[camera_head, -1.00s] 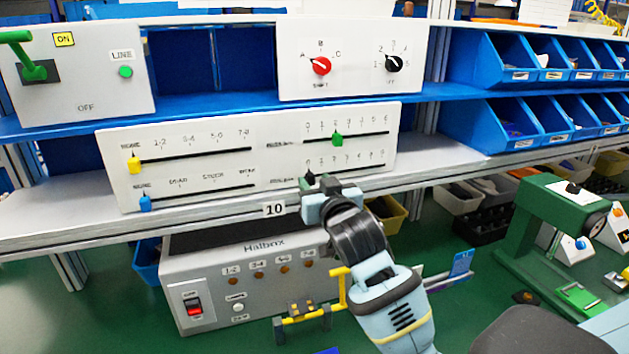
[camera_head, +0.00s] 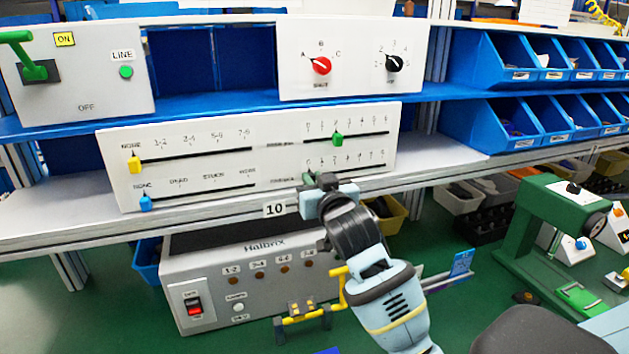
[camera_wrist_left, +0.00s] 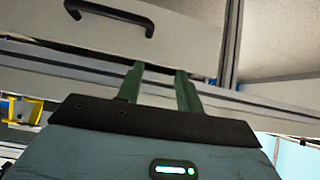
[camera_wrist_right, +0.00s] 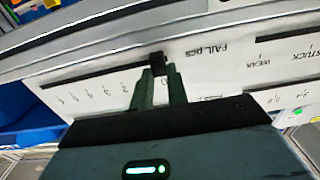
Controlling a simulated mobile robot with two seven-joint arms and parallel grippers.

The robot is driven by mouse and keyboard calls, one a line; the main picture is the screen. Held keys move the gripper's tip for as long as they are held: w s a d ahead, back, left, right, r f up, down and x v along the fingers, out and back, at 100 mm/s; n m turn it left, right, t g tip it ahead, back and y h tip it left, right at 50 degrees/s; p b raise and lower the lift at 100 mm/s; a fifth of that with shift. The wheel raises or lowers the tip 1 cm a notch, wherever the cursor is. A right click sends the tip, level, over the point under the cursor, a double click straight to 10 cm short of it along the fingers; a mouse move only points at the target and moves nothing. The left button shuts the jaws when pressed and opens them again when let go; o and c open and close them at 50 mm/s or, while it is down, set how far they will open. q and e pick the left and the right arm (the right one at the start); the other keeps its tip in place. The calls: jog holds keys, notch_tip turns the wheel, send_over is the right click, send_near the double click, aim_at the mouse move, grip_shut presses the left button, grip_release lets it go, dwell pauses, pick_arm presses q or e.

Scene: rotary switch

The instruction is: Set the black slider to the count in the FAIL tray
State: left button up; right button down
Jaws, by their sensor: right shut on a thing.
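In the right wrist view the black slider (camera_wrist_right: 158,62) sits between the fingertips of my right gripper (camera_wrist_right: 160,72), which is shut on it. It is near the 0 end of its slot, by the "FAIL pcs" label; the fingers hide part of the scale, so its exact mark is unclear. In the head view my right gripper (camera_head: 322,186) covers most of that slider, low on the sloped white panel (camera_head: 230,165). The left wrist view shows my left gripper (camera_wrist_left: 158,72) with its fingers apart and empty. I cannot make out the FAIL tray.
A green slider (camera_head: 337,138) stands above, with yellow (camera_head: 134,162) and blue (camera_head: 145,203) sliders at left. Rotary knobs, red (camera_head: 321,65) and black (camera_head: 394,64), are on the upper panel. Blue bins (camera_head: 490,58) stand at right. A drawer handle (camera_wrist_left: 108,14) is near my left gripper.

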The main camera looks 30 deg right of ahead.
jog(key=shift+s+d, duration=0.2)
jog(key=shift+d, duration=0.6)
jog(key=shift+s+d, duration=0.2)
jog(key=shift+d, duration=0.6)
jog(key=c, duration=1.4)
grip_release()
jog(key=shift+o, duration=0.2)
jog(key=shift+a, duration=0.1)
jog(key=v, duration=0.7)
jog(key=shift+s, duration=0.35)
